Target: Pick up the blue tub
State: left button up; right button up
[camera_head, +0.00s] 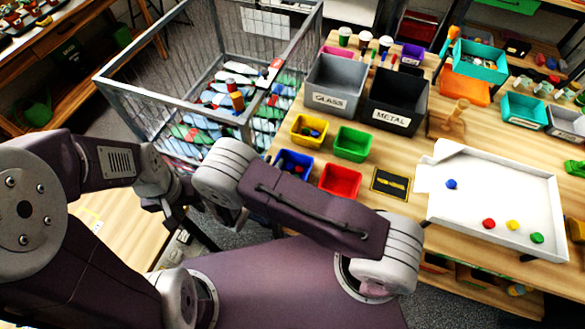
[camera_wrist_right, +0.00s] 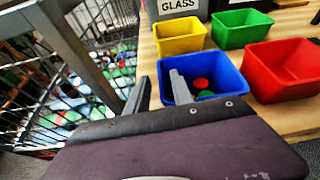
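The blue tub (camera_head: 306,161) stands on the wooden table, left of the red tub, with small red and green pieces in it. In the right wrist view the blue tub (camera_wrist_right: 230,82) is close ahead. My right gripper (camera_wrist_right: 160,88) is open there. Its right finger overlaps the tub's inside and its left finger is outside the left wall; I cannot tell whether they touch it. In the head view my right arm hides this gripper. My left gripper (camera_head: 178,208) is at the left, mostly hidden by arm links, its fingers unclear.
The yellow tub (camera_head: 298,136) is behind, the green tub (camera_head: 360,155) behind right, and the red tub (camera_head: 352,192) at right. Glass (camera_head: 320,85) and metal (camera_head: 385,118) bins stand further back. A wire cage (camera_head: 140,95) of bottles borders the table's left. A white tray (camera_head: 520,190) lies right.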

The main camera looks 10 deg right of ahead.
jog(key=shift+x, duration=1.65)
jog(key=shift+s+r, duration=0.1)
jog(key=shift+s, duration=0.05)
grip_shut()
